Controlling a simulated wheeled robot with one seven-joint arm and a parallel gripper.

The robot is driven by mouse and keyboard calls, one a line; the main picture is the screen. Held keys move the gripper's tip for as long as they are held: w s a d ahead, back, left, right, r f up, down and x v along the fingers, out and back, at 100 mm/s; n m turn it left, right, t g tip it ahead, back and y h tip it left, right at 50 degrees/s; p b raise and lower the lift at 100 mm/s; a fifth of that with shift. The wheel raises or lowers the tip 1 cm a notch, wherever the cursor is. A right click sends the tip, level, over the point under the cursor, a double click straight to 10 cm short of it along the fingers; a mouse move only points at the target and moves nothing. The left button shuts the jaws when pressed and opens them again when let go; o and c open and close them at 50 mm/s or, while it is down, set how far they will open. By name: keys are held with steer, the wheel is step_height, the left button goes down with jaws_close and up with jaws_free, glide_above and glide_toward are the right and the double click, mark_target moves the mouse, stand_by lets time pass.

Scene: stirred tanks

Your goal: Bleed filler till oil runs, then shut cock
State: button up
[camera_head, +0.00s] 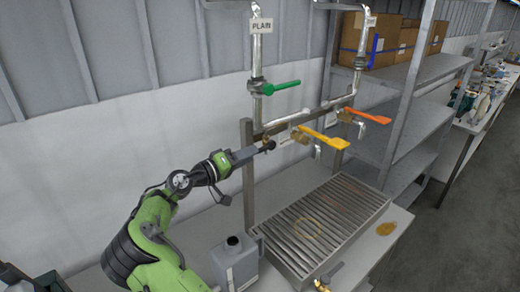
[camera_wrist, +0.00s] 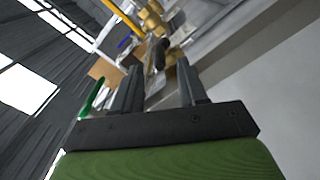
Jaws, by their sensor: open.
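My gripper (camera_head: 266,147) is open and points right, at the left end of the pipe rail, below the green lever. In the wrist view its two fingers stand apart (camera_wrist: 157,85), with a dark, narrow part beyond them that I cannot identify. A yellow-orange lever cock (camera_head: 324,138) with a spout hangs over the grate, right of my gripper. An orange lever cock (camera_head: 370,117) is further right. The green lever (camera_head: 282,86) sits on the pipe labelled PLAIN (camera_head: 261,25). It also shows in the wrist view (camera_wrist: 92,97). I see no running oil. Which cock is the filler is unclear.
A slatted drip tray (camera_head: 378,212) stands on the bench below the cocks. A grey can (camera_head: 236,262) stands at its left, and a brass fitting (camera_head: 321,285) at its front. A brownish spill (camera_head: 386,228) lies on the bench at right. Metal shelves (camera_head: 425,125) with boxes stand behind.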

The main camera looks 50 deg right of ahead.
mark_target(260, 150)
steer(key=d, duration=0.5)
steer(key=shift+s+d+p, duration=0.2)
steer(key=shift+s+p, duration=0.1)
steer(key=shift+a, duration=0.1)
steer(key=shift+c, duration=0.2)
jaws_close()
